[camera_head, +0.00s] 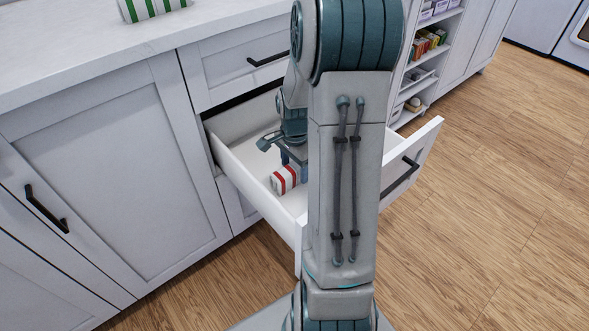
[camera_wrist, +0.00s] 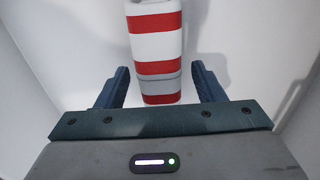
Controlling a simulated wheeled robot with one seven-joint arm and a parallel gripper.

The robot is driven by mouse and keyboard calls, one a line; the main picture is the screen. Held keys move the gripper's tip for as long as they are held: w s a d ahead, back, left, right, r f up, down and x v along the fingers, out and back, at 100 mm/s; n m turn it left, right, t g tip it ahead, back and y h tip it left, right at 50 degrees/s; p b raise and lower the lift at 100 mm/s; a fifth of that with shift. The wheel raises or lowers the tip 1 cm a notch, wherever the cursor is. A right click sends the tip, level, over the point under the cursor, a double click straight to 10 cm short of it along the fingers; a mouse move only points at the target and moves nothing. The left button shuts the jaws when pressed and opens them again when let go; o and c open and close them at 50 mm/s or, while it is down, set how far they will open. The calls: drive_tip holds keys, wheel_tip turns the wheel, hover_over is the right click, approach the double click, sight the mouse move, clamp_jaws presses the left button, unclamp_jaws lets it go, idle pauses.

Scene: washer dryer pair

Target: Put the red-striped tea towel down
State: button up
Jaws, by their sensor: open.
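The red-striped tea towel (camera_head: 285,180) is a folded white bundle with red bands. It lies inside the open white drawer (camera_head: 237,166). In the wrist view the towel (camera_wrist: 155,47) runs from the top edge down to between the two fingers. My gripper (camera_wrist: 160,80) is open, with one blue finger on each side of the towel's near end and a visible gap to each. In the head view my arm hides most of the gripper and part of the drawer, and the gripper is just above the towel.
A green-striped towel (camera_head: 152,8) lies on the white countertop (camera_head: 80,45). The drawer sticks out from the cabinets, its front (camera_head: 415,160) to the right of my arm. Shelves with small items (camera_head: 425,45) stand behind. Wooden floor (camera_head: 480,190) is clear at the right.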

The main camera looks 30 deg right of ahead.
sight(294, 165)
wheel_tip(294, 165, up, 9)
drive_tip(key=p, duration=0.3)
drive_tip(key=shift+f, duration=0.1)
drive_tip(key=shift+r, duration=0.3)
drive_tip(key=shift+a+r, duration=0.25)
drive_tip(key=shift+r, duration=0.05)
drive_tip(key=s+a+r+n, duration=0.3)
drive_tip(key=s+a+n, duration=0.4)
drive_tip(key=a+n, duration=0.1)
drive_tip(key=s+a+r+n+t, duration=0.1)
drive_tip(key=s+a+r+n, duration=0.2)
drive_tip(key=s+a+n, duration=0.3)
drive_tip(key=a+n, duration=0.2)
drive_tip(key=shift+s+a+r+n, duration=0.2)
drive_tip(key=shift+s+a+n, duration=0.1)
drive_tip(key=shift+s, duration=0.1)
drive_tip(key=shift+r, duration=0.15)
